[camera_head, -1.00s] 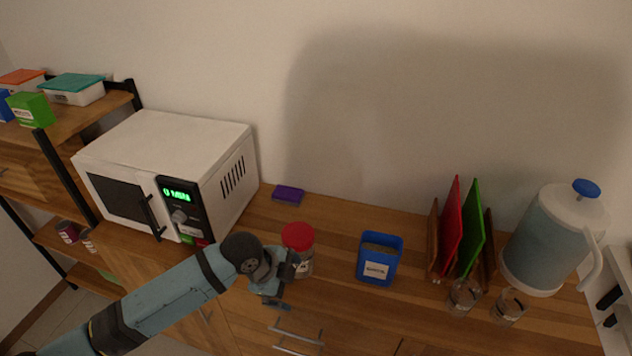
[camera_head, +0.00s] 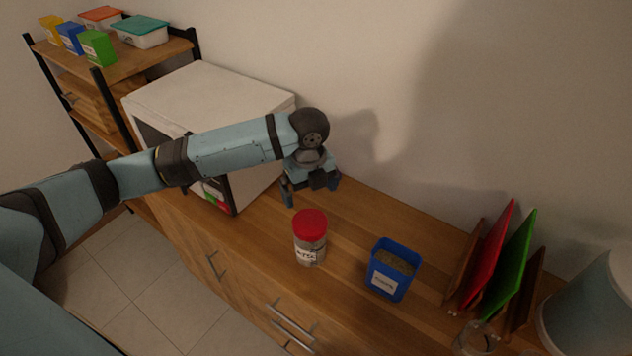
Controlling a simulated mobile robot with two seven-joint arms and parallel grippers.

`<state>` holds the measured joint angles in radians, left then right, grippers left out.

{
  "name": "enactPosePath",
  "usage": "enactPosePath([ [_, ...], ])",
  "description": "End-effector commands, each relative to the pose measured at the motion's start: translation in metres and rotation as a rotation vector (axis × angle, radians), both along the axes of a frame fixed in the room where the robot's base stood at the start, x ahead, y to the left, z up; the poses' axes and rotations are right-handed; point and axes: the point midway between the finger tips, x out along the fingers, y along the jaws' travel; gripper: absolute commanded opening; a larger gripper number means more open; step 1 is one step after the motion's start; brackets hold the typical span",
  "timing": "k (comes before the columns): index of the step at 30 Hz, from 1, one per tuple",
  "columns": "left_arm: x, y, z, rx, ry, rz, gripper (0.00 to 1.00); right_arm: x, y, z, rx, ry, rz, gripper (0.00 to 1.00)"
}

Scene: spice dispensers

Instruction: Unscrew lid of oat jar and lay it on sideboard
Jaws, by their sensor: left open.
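The oat jar (camera_head: 309,250) stands upright on the wooden sideboard (camera_head: 345,285). It is a clear jar with a white label, and its red lid (camera_head: 310,223) is on top. My left gripper (camera_head: 310,200) is open and empty, pointing down. In the picture it is just above the lid and apart from it; how far behind or above it is, I cannot tell exactly. My right gripper is not in view.
A blue open container (camera_head: 392,270) stands right of the jar. A rack with red and green boards (camera_head: 488,252) and a glass (camera_head: 474,338) are further right. The white microwave (camera_head: 215,92) is behind my left arm. Sideboard between jar and blue container is bare.

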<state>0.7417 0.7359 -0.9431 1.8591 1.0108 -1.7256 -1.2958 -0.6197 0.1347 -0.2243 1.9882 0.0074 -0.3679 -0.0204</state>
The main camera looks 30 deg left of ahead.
Motion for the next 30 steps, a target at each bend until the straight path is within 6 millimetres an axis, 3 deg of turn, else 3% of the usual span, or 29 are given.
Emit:
enactPosePath([
  [12,-0.001,-0.001,-0.080,-0.001,0.002,0.002,1.00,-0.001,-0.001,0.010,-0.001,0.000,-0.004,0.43],
  [18,-0.001,-0.001,-0.109,-0.001,0.000,0.001,1.00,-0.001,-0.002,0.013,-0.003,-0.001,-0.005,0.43],
  [30,0.000,-0.001,-0.124,-0.002,-0.002,0.000,1.00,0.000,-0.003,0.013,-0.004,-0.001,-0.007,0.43],
])
